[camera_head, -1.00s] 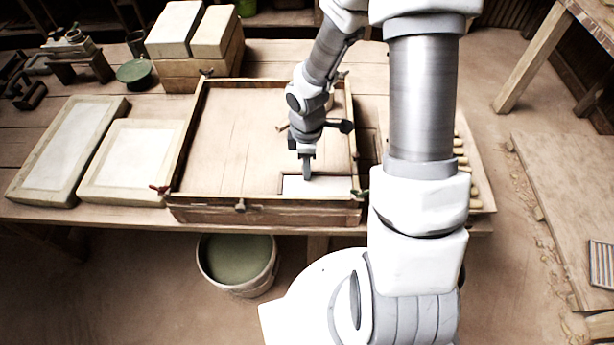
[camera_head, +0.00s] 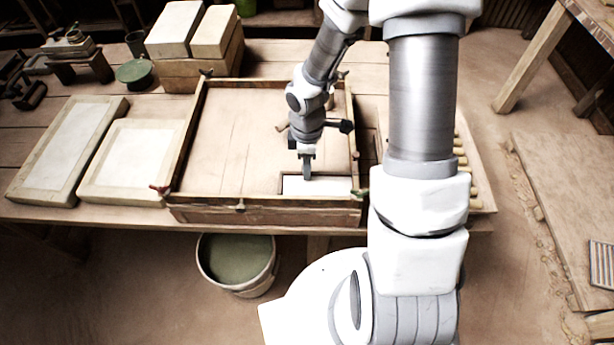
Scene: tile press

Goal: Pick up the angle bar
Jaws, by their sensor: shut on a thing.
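The angle bar (camera_head: 282,184) shows as a thin dark L-shaped edge along the left and far sides of a white tile (camera_head: 325,186). Both lie in the near right corner of the wooden frame (camera_head: 200,118). My gripper (camera_head: 307,175) points down over the far side of the tile, at the bar. It is shut on the angle bar. The fingers cover the part of the bar between them, and the picture is too small to show whether the bar is clear of the board.
Low frame walls with small clamps (camera_head: 240,206) surround my gripper. Two framed white slabs (camera_head: 133,160) lie to the left. Stacked blocks (camera_head: 192,42) stand at the back. A bucket (camera_head: 237,262) is on the floor. The middle of the frame is bare.

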